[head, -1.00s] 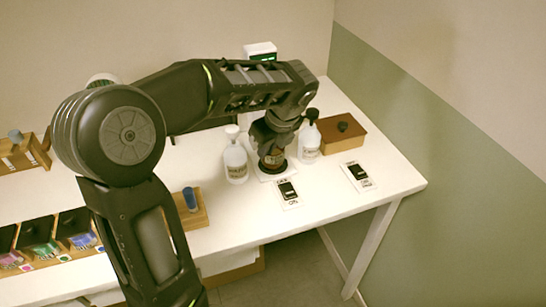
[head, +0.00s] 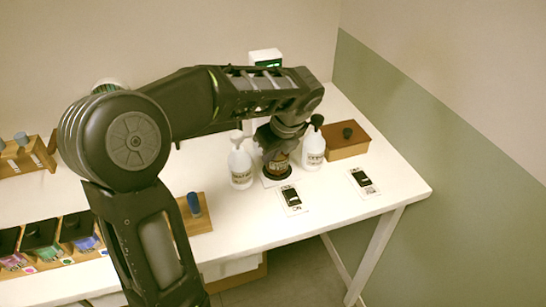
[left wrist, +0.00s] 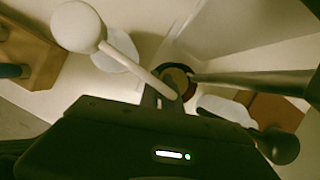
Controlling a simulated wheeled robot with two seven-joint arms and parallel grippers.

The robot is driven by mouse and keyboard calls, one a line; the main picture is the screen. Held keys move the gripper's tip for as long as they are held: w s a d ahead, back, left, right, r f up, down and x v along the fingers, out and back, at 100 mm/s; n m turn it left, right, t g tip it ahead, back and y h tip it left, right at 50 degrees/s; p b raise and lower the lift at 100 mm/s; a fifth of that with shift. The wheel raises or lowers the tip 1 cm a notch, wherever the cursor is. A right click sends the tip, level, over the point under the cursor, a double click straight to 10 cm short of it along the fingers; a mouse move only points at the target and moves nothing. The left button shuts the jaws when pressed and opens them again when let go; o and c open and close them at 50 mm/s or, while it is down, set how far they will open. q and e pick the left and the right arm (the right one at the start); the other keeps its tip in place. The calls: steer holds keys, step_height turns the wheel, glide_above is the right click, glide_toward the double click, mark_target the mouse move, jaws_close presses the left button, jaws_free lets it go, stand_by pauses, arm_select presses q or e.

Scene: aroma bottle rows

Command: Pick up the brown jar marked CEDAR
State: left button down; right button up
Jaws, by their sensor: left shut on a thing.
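A brown jar (head: 279,164) with a dark base stands upright on a small white pad (head: 268,182) between two white bottles. The lettering on its label is too small to read. My left gripper (head: 279,150) reaches down over the jar from above and is shut on it; the gripper hides the jar's top. In the left wrist view the round top of the jar (left wrist: 177,78) shows between the fingers, partly hidden. I cannot see any clear gap between the jar and the pad. My right gripper is not in view.
A white bottle with a white top (head: 240,167) stands close left of the jar, and a black-topped one (head: 313,151) close right. A wooden box (head: 346,141) is further right. Black-and-white cards (head: 291,198) lie in front.

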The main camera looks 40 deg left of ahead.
arm_select(q)
steer(key=shift+d+r, duration=0.3)
steer(key=shift+r, duration=0.1)
steer(key=s+d+r+p, duration=0.1)
steer(key=s+d+r, duration=0.1)
steer(key=d, duration=0.4)
steer(key=s+d+r+p, duration=0.1)
steer(key=s+d+r, duration=0.1)
steer(key=d+r, duration=0.3)
steer(key=shift+d, duration=0.9)
